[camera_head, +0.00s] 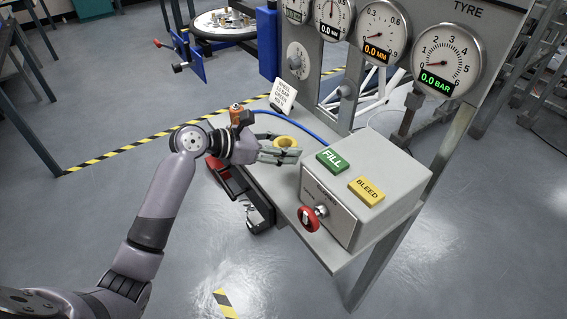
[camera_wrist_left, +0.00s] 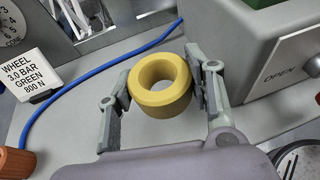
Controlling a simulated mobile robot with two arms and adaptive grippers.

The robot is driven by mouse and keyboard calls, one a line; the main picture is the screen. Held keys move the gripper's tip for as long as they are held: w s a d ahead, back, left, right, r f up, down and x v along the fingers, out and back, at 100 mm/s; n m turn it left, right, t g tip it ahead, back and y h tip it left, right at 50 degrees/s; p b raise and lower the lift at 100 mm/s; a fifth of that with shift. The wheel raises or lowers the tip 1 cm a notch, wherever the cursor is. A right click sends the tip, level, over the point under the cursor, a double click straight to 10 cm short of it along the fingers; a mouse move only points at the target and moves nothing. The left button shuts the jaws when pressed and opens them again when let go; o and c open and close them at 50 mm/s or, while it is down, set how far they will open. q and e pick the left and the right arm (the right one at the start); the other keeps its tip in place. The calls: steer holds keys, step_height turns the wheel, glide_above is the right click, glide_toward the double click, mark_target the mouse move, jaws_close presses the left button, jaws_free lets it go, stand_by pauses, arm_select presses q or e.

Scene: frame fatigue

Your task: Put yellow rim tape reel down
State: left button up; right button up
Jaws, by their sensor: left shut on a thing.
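The yellow rim tape reel (camera_wrist_left: 160,104) is a thick ring with an open centre. In the left wrist view it sits between the two fingers of my left gripper (camera_wrist_left: 158,92), one finger on each side. In the head view the reel (camera_head: 286,142) shows at the fingertips of my left gripper (camera_head: 283,151), over the grey bench top (camera_head: 285,190). I cannot tell whether the reel's underside touches the bench. My right gripper is not in view.
A control box with a green FILL button (camera_head: 332,160), a yellow BLEED button (camera_head: 366,191) and a red knob (camera_head: 308,219) stands right of the reel. A blue hose (camera_head: 300,124) runs behind it. A white sign (camera_head: 283,96) stands at the back left.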

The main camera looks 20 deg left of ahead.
mark_target(284, 173)
arm_select(q)
step_height(284, 173, down, 5)
steer(key=shift+b, duration=0.3)
steer(key=shift+f, duration=0.1)
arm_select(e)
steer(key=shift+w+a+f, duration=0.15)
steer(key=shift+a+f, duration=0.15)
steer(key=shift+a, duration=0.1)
arm_select(q)
steer(key=shift+f, duration=0.15)
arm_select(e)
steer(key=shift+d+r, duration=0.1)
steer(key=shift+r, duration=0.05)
arm_select(q)
steer(key=shift+f+p, duration=0.35)
steer(key=shift+f, duration=0.1)
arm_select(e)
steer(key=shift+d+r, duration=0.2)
arm_select(q)
steer(key=o, duration=1.3)
steer(key=shift+f, duration=0.1)
